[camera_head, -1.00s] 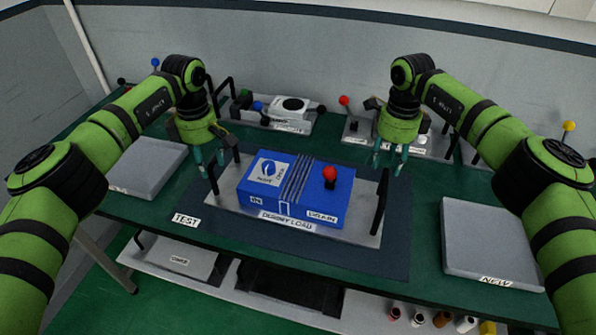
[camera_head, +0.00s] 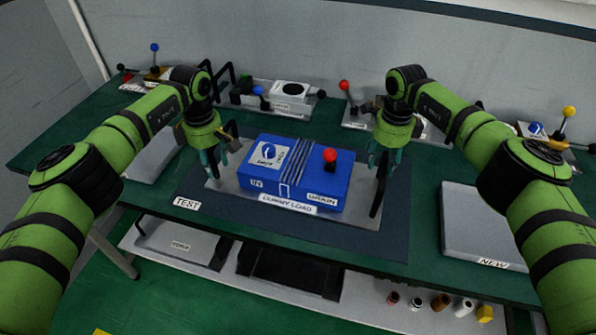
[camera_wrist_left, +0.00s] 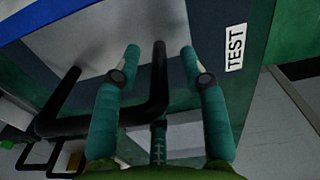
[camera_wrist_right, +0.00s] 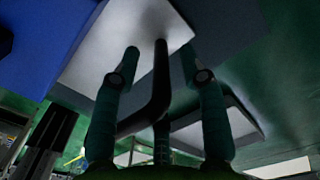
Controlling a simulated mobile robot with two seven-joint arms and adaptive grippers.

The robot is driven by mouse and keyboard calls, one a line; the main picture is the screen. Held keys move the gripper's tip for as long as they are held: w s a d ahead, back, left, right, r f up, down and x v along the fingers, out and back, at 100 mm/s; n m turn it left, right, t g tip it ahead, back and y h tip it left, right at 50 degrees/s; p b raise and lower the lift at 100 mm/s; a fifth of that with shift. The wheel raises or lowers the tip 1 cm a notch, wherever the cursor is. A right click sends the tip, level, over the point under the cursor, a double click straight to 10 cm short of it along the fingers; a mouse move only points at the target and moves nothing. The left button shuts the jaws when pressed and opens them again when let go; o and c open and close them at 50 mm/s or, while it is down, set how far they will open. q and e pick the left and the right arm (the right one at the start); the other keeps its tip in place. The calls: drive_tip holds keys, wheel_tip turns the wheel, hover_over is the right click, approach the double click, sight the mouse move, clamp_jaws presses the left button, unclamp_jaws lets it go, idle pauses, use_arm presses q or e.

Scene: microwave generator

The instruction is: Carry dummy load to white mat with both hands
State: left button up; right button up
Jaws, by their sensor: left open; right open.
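The dummy load is a blue box (camera_head: 290,178) with a red knob on a light grey base plate (camera_head: 352,215) labelled DUMMY LOAD. It rests on the dark TEST mat (camera_head: 235,218). A black handle stands at each end. My left gripper (camera_head: 213,160) is open at the left handle (camera_wrist_left: 158,90); in the left wrist view the handle bar lies between its fingers. My right gripper (camera_head: 380,165) is open at the right handle (camera_head: 380,192); in the right wrist view that handle (camera_wrist_right: 160,85) also lies between the fingers. I see no grip on either bar. No mat that is clearly white shows.
A grey NEW pad (camera_head: 480,225) lies at the right; another grey pad (camera_head: 155,157) is at the left. Devices with coloured levers line the back, including a white unit (camera_head: 291,92). A lower shelf holds a plate (camera_head: 180,245) and several small bottles.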

use_arm(q)
drive_tip(key=shift+w+f, duration=0.15)
drive_tip(key=shift+f, duration=0.45)
use_arm(e)
drive_tip(key=shift+w+f, duration=0.15)
drive_tip(key=shift+f, duration=0.5)
use_arm(q)
clamp_jaws()
use_arm(e)
clamp_jaws()
drive_tip(key=shift+r, duration=0.1)
